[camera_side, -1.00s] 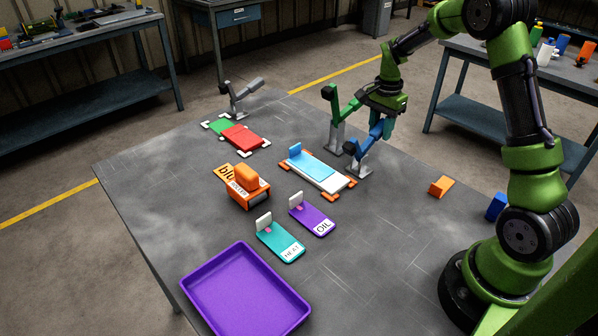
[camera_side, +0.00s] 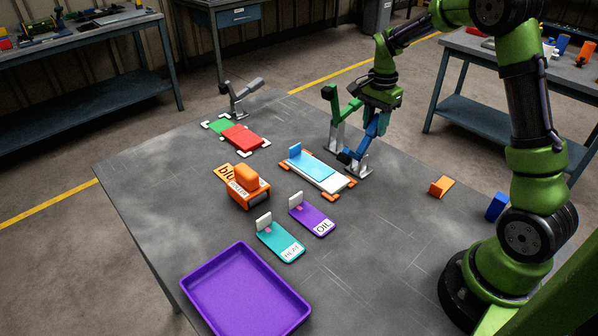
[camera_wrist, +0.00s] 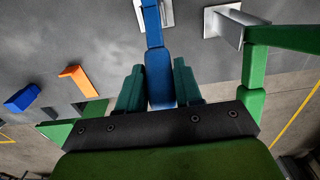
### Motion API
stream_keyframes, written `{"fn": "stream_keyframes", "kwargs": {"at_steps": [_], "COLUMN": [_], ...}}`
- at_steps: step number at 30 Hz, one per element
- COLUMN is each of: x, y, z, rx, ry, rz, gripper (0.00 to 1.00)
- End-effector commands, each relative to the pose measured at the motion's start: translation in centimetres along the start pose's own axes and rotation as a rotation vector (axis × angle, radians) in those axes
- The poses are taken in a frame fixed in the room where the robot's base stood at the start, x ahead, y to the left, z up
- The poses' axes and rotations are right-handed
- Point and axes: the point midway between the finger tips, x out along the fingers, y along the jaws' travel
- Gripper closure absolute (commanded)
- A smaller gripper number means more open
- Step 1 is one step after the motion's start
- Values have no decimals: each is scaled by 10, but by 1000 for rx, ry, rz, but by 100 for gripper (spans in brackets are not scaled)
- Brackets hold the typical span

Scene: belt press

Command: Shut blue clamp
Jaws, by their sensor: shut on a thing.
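The blue clamp (camera_side: 369,140) stands on a metal bracket at the right end of the white plate with orange corners (camera_side: 328,180). A light blue board (camera_side: 312,165) lies on that plate. My gripper (camera_side: 380,112) is shut on the clamp's blue handle, which slopes steeply up to the right. The clamp's dark-tipped blue arm (camera_side: 346,156) is low, near the plate's edge; I cannot tell whether it touches. In the wrist view, the blue handle (camera_wrist: 160,82) runs between the two green fingers of my gripper (camera_wrist: 157,75).
A green clamp (camera_side: 348,110) with its arm raised stands close behind. A black clamp (camera_side: 238,94) stands by a red board (camera_side: 241,137). An orange press (camera_side: 246,187), purple OIL card (camera_side: 312,217), teal HEAT card (camera_side: 281,242) and purple tray (camera_side: 246,292) occupy the front left.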

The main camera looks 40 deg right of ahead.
Motion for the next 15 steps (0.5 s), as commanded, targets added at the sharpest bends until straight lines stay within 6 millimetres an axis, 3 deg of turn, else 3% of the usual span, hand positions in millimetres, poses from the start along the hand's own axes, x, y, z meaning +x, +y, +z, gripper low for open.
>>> {"fn": "stream_keyframes", "kwargs": {"at_steps": [15], "x": [-7], "y": [-1], "z": [21], "rx": [-3], "ry": [-5], "rz": [1], "gripper": [84]}}
